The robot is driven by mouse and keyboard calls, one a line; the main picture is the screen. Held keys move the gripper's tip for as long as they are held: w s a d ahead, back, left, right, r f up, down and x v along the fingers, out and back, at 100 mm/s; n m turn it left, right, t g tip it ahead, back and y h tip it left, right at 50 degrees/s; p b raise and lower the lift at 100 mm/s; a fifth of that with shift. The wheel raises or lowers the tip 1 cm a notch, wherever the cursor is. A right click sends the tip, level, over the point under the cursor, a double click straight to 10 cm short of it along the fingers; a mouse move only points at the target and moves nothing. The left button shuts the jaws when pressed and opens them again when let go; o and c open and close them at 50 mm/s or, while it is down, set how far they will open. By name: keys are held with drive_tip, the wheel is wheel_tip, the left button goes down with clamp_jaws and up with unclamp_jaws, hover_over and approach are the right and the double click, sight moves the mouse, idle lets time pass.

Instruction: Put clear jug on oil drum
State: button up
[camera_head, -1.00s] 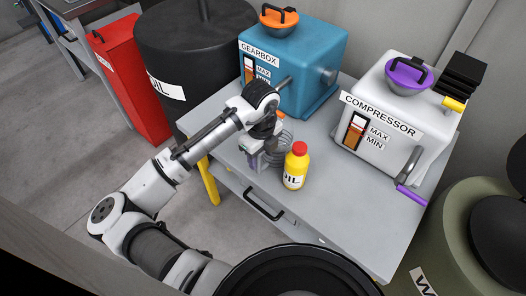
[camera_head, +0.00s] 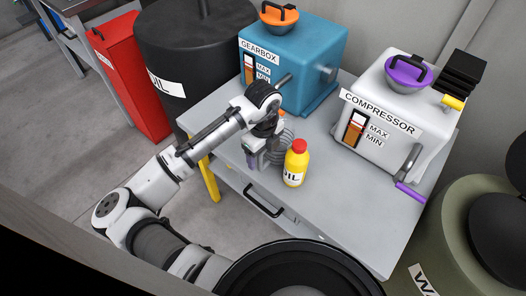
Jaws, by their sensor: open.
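The oil drum (camera_head: 180,55) is a large black drum with a white label, partly cut off by the frame, at the upper left behind the table. A pale, see-through ribbed shape, perhaps the clear jug (camera_head: 284,140), stands on the table just behind my gripper and left of the yellow bottle; much of it is hidden. My gripper (camera_head: 256,160) is low over the table's left part, pointing down, beside that shape. Its jaws are open, and I cannot tell whether the jug is between the fingers.
A yellow oil bottle (camera_head: 296,166) with a red cap stands close right of my gripper. A blue gearbox (camera_head: 322,52) and a white compressor (camera_head: 385,150) stand at the back of the grey table (camera_head: 345,215). A red cabinet (camera_head: 130,75) is at left. The table's front right is clear.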

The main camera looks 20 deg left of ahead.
wheel_tip(320, 180, up, 12)
drive_tip(key=shift+r+b, duration=0.2)
drive_tip(key=shift+b, duration=0.7)
